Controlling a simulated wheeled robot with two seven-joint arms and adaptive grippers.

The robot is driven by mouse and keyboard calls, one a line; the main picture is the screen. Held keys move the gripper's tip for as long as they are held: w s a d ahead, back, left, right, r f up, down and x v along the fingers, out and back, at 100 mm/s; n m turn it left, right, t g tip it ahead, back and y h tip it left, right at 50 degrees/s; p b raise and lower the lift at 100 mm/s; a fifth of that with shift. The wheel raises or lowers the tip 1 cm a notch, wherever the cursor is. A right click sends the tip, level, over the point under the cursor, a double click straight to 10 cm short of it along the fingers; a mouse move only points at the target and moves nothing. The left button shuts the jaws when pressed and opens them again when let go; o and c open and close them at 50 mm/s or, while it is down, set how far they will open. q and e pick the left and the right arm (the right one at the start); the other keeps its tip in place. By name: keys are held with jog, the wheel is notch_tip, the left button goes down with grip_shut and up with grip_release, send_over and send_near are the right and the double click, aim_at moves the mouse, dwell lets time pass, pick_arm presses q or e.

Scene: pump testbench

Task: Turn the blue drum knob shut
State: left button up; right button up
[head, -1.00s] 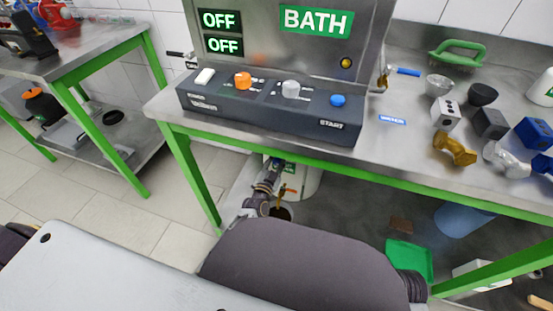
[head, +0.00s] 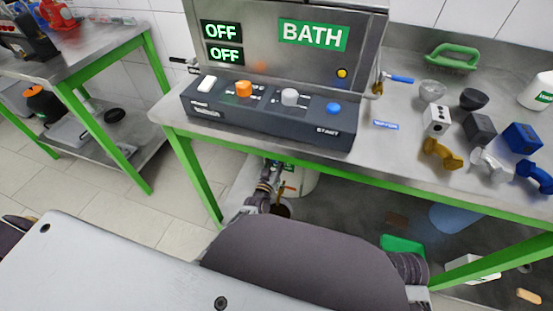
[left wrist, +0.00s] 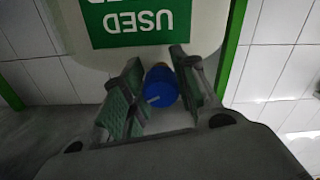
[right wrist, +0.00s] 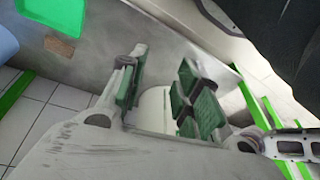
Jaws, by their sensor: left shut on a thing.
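In the left wrist view the blue drum knob (left wrist: 161,86) sits between the fingers of my left gripper (left wrist: 160,82), which is shut on it. A pale line marks the knob's face. Behind it is a white drum (left wrist: 85,62) with a green label reading USED, upside down in this view. In the head view a white drum (head: 303,182) stands under the bench, partly hidden by one of my arms; the blue knob cannot be made out there. My right gripper (right wrist: 165,92) is open in the right wrist view, with a white surface beyond its fingers.
The steel bench (head: 395,150) with green legs stands over the drum area. It carries the control box (head: 265,118), with both displays reading OFF, and several loose parts at right. A green tray (head: 403,245) and a blue container (head: 455,217) are below.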

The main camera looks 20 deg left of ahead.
pick_arm(q)
jog(key=shift+r+n, duration=0.1)
jog(key=shift+n, duration=1.1)
jog(key=n, duration=0.5)
jog(key=shift+n, duration=2.6)
pick_arm(e)
jog(key=shift+r, duration=0.25)
pick_arm(q)
jog(key=o, duration=1)
